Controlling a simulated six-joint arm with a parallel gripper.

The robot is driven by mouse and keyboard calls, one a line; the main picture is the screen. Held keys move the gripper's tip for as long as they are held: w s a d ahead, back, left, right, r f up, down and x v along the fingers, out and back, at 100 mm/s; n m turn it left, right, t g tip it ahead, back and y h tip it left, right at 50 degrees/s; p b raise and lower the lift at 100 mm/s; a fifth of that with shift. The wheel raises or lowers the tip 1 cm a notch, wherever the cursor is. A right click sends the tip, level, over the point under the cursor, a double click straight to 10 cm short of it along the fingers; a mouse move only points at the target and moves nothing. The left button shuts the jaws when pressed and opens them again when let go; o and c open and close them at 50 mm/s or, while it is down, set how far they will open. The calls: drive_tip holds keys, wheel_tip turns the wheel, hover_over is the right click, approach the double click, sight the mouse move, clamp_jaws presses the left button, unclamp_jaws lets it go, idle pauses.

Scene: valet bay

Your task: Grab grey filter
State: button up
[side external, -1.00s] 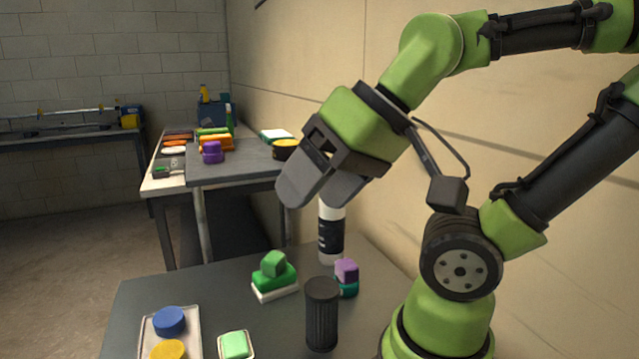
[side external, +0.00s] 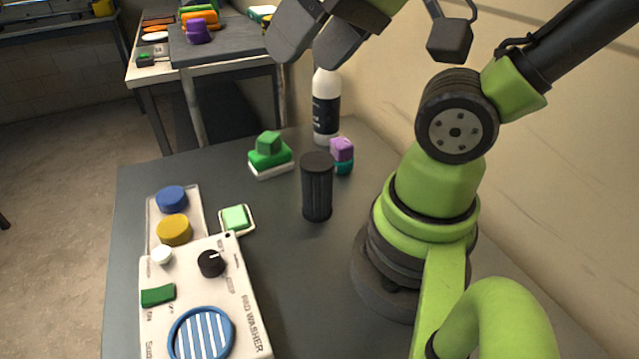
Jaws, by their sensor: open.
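A dark grey ribbed cylinder (side external: 317,188), which looks like the filter, stands upright on the grey table (side external: 300,270), in front of the white bottle. My gripper (side external: 306,50) is at the top edge of the view, with its two broad grey fingers apart and nothing visible between them. It appears high above the table and clear of the cylinder. The upper part of the gripper is cut off by the frame.
A white bottle with a black label (side external: 326,110), a purple-and-teal block stack (side external: 342,155) and green sponges (side external: 268,148) stand near the cylinder. A pad washer panel (side external: 235,310) is at front left. A tray with round pads (side external: 153,215) lies behind it.

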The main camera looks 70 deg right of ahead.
idle(0.3)
drive_tip(key=o, duration=0.5)
drive_tip(key=shift+c, duration=0.2)
drive_tip(key=m+g+h, duration=0.2)
drive_tip(key=m+g, duration=0.5)
drive_tip(key=m, duration=2.2)
hover_over(316, 161)
wheel_tip(316, 161, down, 14)
drive_tip(key=shift+s+r, duration=0.1)
drive_tip(key=shift+r, duration=0.15)
drive_tip(key=shift+d+f, duration=0.15)
drive_tip(key=shift+f, duration=0.1)
drive_tip(key=shift+f+m, duration=0.35)
drive_tip(key=shift+m, duration=0.05)
drive_tip(key=shift+f, duration=4.6)
